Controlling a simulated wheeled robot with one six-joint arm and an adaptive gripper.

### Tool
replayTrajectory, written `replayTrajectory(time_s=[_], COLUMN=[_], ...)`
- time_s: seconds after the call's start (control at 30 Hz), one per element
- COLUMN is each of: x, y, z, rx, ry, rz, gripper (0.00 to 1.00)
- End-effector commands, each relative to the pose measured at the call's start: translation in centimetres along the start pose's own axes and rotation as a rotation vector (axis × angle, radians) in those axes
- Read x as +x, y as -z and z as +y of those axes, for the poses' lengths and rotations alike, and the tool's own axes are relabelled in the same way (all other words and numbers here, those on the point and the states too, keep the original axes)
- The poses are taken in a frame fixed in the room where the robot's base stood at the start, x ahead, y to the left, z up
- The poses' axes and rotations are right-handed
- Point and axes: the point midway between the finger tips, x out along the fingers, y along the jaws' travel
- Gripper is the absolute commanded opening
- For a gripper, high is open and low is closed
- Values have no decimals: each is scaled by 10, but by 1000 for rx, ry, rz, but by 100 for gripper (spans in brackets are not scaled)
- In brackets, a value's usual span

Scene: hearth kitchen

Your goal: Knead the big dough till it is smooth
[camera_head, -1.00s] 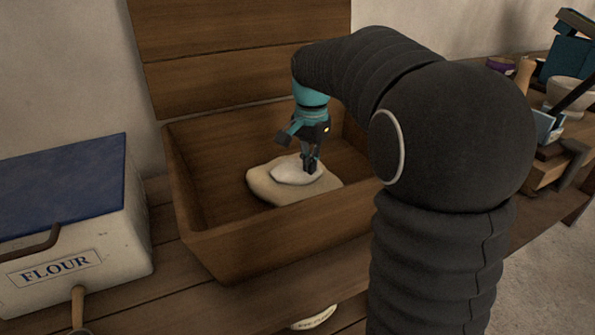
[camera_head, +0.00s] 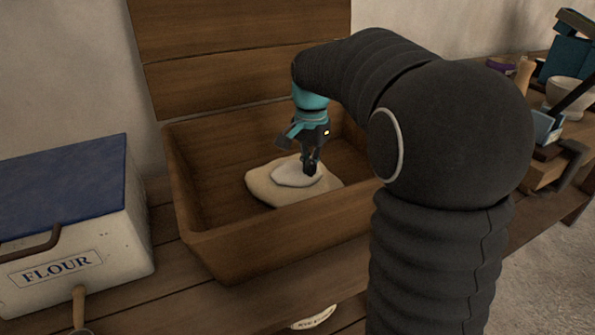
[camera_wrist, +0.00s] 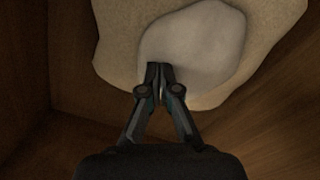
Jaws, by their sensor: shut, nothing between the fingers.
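The big dough (camera_head: 265,190) lies in the wooden trough (camera_head: 240,245) as a flattish beige mound. A paler, whitish patch (camera_head: 291,175) lies on top of it. My gripper (camera_head: 311,172) points down into the trough, its fingers shut and empty, with the tips at the right part of the pale patch. In the wrist view the fingertips (camera_wrist: 159,68) are together over the lower edge of the pale patch (camera_wrist: 205,45), with the beige dough (camera_wrist: 115,45) around it. I cannot tell how deep the tips press in.
The trough's walls stand around the dough, and its wooden lid (camera_head: 240,55) is raised at the back. A flour box (camera_head: 75,250) with a blue lid stands at the left. A bowl (camera_head: 569,92) and other items stand at the right.

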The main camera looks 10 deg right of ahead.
Motion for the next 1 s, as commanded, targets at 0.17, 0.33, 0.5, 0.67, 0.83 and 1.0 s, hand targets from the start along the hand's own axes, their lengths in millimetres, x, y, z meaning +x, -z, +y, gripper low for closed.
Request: replayTrajectory(time_s=[0.17,0.33,0.5,0.67,0.83,1.0], x=[1,1,-5,-18,-28,-37], y=[0,0,0,0,0,0], z=[0,0,0,0,0,0], rx=[0,0,0,0,0,0], ry=[-1,-1,-1,-1,1,1], rz=[-1,-1,-1,-1,1,1], gripper=[0,0,0,0,0,0])
